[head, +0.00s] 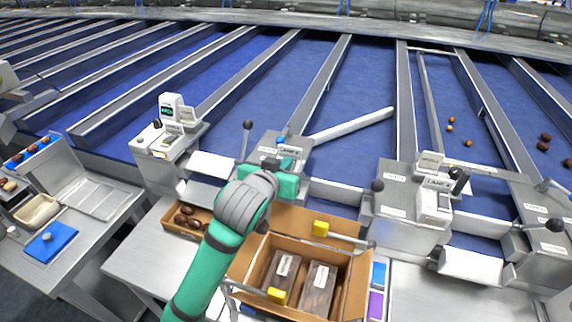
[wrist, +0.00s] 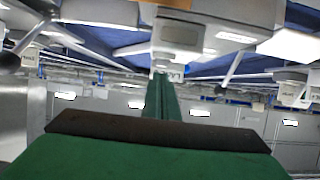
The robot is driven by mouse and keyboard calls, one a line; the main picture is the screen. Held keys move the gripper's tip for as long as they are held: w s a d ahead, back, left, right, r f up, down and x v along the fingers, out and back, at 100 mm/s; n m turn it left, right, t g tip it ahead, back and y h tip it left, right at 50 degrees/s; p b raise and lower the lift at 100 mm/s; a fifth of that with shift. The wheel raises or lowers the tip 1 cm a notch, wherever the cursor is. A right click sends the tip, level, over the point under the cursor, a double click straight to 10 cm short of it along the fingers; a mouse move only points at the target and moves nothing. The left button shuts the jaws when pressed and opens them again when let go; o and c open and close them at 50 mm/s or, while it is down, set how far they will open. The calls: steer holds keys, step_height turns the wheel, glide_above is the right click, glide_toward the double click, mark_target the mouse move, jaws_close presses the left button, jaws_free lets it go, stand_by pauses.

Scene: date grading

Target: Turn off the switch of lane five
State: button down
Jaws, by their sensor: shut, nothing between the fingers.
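My gripper (head: 284,166) is over the middle lane control box (head: 268,142), which carries a small "LANE" label; its number is too small to read. The gripper hides much of this box, and I cannot tell whether it touches it. In the wrist view, my shut, empty fingers (wrist: 164,97) point towards a small white label plate (wrist: 172,73). Another control box (head: 400,208) with a "LANE" label stands to the right.
A control box with a screen (head: 170,113) stands to the left. Black-knobbed levers (head: 247,125) rise near the boxes. Below my arm are an open cardboard carton (head: 356,290) with packs and a box of dates (head: 185,226). Blue lanes (head: 290,70) run behind.

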steer(key=r, duration=0.4)
steer(key=shift+s, duration=0.25)
steer(key=s+a, duration=0.3)
steer(key=s, duration=0.6)
steer(key=shift+s+a+r, duration=0.15)
steer(key=shift+s+r, duration=0.2)
steer(key=shift+r, duration=0.05)
steer(key=shift+w, duration=0.1)
